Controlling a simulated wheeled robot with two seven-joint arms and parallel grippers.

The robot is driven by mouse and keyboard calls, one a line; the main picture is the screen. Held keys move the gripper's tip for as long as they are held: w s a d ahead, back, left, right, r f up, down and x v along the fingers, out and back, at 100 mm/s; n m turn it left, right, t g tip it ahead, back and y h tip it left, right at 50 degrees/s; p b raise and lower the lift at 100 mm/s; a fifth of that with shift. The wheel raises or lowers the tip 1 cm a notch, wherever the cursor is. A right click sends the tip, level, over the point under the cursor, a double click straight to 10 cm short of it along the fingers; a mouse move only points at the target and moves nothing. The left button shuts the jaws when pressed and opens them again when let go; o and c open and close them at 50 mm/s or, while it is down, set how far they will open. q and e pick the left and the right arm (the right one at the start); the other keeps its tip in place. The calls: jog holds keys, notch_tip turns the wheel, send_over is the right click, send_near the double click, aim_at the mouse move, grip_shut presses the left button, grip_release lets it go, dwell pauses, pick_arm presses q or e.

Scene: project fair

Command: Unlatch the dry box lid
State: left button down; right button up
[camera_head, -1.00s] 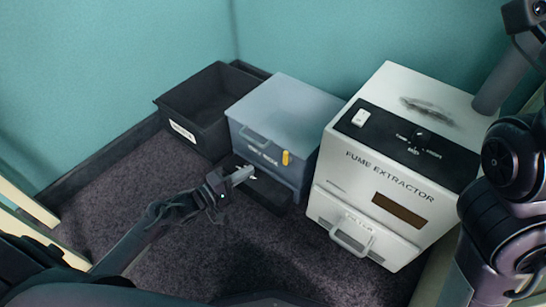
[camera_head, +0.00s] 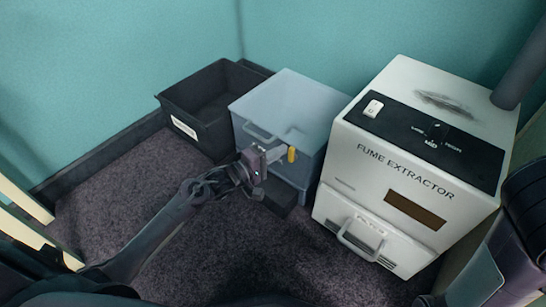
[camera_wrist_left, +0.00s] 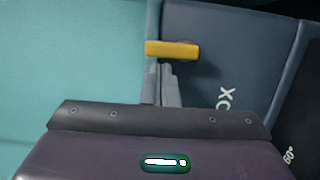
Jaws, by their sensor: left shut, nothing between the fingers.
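The dry box (camera_head: 306,168) is blue-grey with a pale lid (camera_head: 290,100), which is closed. A small yellow latch (camera_head: 292,154) sits on its front near the lid's edge, and it also shows in the left wrist view (camera_wrist_left: 172,49). My left gripper (camera_head: 279,153) is shut and empty. Its fingertips (camera_wrist_left: 164,72) are right beside the latch; I cannot tell whether they touch it. The gripper hides part of the box front and its lettering. My right gripper is out of view.
A black open bin (camera_head: 205,105) stands left of the box. A white fume extractor (camera_head: 400,170) stands close on its right. A dark low block (camera_head: 279,196) lies in front of the box. The carpet (camera_head: 130,190) to the left is clear.

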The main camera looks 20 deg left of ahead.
pick_arm(q)
jog(key=shift+r, duration=0.1)
jog(key=shift+s+d+r+m+p, duration=0.15)
jog(key=shift+m+p, duration=0.45)
jog(key=shift+p, duration=0.55)
